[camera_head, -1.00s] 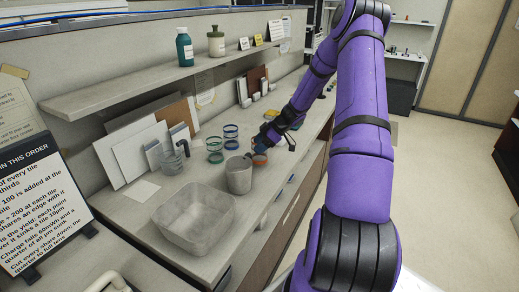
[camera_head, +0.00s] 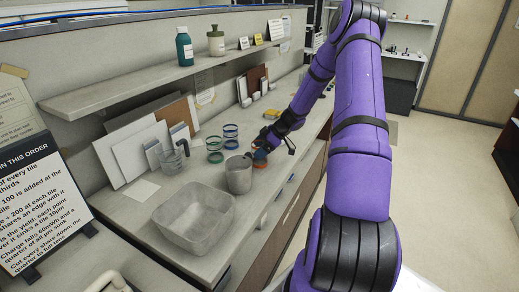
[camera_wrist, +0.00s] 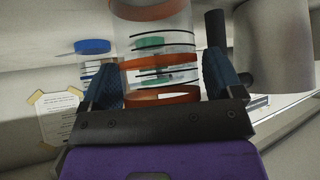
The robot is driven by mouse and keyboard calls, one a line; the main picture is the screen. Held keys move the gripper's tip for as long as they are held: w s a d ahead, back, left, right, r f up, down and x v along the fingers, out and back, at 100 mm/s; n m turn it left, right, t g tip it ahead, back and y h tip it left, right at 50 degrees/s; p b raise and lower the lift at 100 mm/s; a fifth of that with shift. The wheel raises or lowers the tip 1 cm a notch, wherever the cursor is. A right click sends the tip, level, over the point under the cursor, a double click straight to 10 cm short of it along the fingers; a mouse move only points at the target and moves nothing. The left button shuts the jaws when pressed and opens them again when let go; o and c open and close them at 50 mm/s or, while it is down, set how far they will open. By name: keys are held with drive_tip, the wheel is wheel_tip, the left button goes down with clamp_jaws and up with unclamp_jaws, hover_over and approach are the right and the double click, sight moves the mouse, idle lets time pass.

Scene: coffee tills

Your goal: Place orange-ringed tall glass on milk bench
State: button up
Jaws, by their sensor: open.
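The orange-ringed tall glass (camera_head: 260,158) stands on the counter beside a grey pitcher, partly hidden by my gripper. In the wrist view clear glass with orange bands and thin dark lines (camera_wrist: 160,76) lies between my fingers. I cannot tell whether all the bands belong to one glass. My gripper (camera_wrist: 160,82) is open, with one blue finger on either side of the glass; contact is not clear. In the head view my gripper (camera_head: 262,148) is at the glass, low over the counter. I cannot tell which surface is the milk bench.
The grey pitcher (camera_head: 239,175) is close beside the glass. Blue- and green-ringed glasses (camera_head: 214,150) stand behind it to the left. A shelf (camera_head: 150,83) runs above. Free floor lies right.

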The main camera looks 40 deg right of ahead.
drive_tip(key=v, duration=1.2)
drive_tip(key=s+a+r+m+g+h, duration=0.2)
drive_tip(key=s+a+r, duration=0.1)
drive_tip(key=a+r, duration=0.8)
drive_tip(key=s+a+r+m+g+h, duration=0.1)
drive_tip(key=s+a+r+g+h, duration=0.15)
drive_tip(key=a+r, duration=0.85)
drive_tip(key=s+a+r+m+t+h, duration=0.1)
drive_tip(key=s+a+r+m+t, duration=0.1)
drive_tip(key=s+a, duration=0.5)
drive_tip(key=s+a+r+m+t+h, duration=0.1)
drive_tip(key=s+a, duration=0.6)
drive_tip(key=s, duration=0.7)
wheel_tip(320, 180, up, 2)
drive_tip(key=m+t, duration=0.1)
drive_tip(key=m, duration=0.2)
drive_tip(key=shift+s+m, duration=0.35)
drive_tip(key=shift+m, duration=0.05)
